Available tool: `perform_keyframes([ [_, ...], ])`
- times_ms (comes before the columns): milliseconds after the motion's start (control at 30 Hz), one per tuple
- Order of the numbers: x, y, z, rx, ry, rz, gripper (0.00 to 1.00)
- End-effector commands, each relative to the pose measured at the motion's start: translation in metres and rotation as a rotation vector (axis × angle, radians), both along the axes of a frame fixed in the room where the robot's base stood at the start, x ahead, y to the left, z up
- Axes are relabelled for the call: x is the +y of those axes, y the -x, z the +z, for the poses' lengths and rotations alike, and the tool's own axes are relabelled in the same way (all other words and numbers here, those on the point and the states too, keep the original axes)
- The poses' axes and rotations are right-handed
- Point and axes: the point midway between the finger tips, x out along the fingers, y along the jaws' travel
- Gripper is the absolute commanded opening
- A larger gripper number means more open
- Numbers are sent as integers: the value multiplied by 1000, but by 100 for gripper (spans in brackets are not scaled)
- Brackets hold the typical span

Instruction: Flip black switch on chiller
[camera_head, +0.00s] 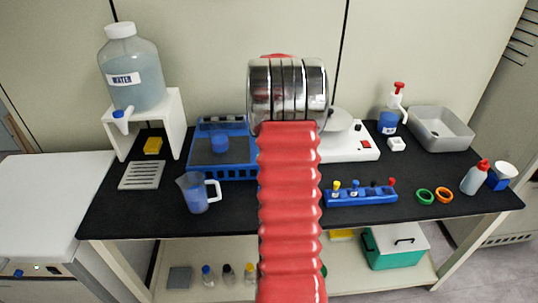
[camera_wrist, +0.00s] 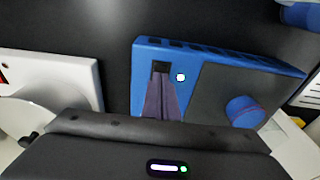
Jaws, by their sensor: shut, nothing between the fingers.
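A blue unit with a dark grey top (camera_head: 240,165), which I take to be the chiller, stands on the black worktop left of my arm. In the wrist view, the blue unit (camera_wrist: 145,52) is seen from above with its front face toward the picture's top. A black switch (camera_wrist: 160,66) sits on it beside a small lit green-white lamp (camera_wrist: 181,77). My gripper (camera_wrist: 161,76) is shut and empty, its fingertips right at the switch. I cannot tell whether they touch it or which way it is set. In the head view my arm hides the gripper.
A blue cup (camera_wrist: 243,111) stands on the grey top. A white device with a red switch (camera_head: 366,144) is right of my arm. A jug (camera_head: 197,192), a blue rack (camera_head: 360,196) and a water bottle on a white stand (camera_head: 172,108) are nearby.

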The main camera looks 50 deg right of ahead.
Motion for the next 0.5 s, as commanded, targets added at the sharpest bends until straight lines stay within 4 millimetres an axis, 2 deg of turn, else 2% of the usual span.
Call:
perform_keyframes([
  [500, 0, 0, 30, -1, 1, 0, 0],
])
